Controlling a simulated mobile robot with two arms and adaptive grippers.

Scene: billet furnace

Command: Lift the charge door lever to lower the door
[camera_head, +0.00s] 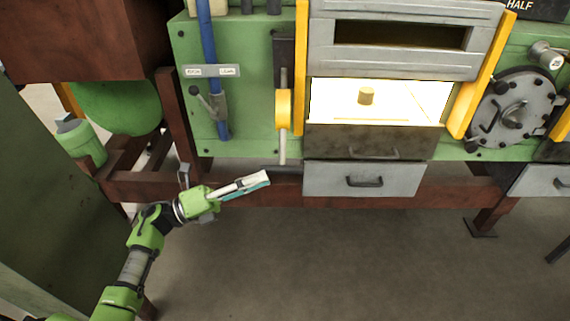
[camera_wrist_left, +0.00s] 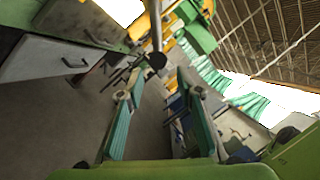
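The charge door lever (camera_head: 283,108) hangs upright on the green furnace front. It is a grey rod with a yellow sleeve, left of the furnace opening. The grey charge door (camera_head: 400,62) with a dark slot is raised above the bright opening. My left gripper (camera_head: 266,179) is below and slightly left of the lever's lower end, pointing right. In the left wrist view my left gripper (camera_wrist_left: 156,84) has its fingers apart with nothing between them. A rod with a dark round end, seemingly the lever (camera_wrist_left: 155,30), shows beyond the fingertips. My right gripper is not in view.
A billet (camera_head: 366,96) stands in the glowing chamber. A grey drawer (camera_head: 335,180) with a black handle lies below the opening. A blue pipe with a small valve lever (camera_head: 215,105) is left of the charge lever. The floor (camera_head: 330,265) in front is clear.

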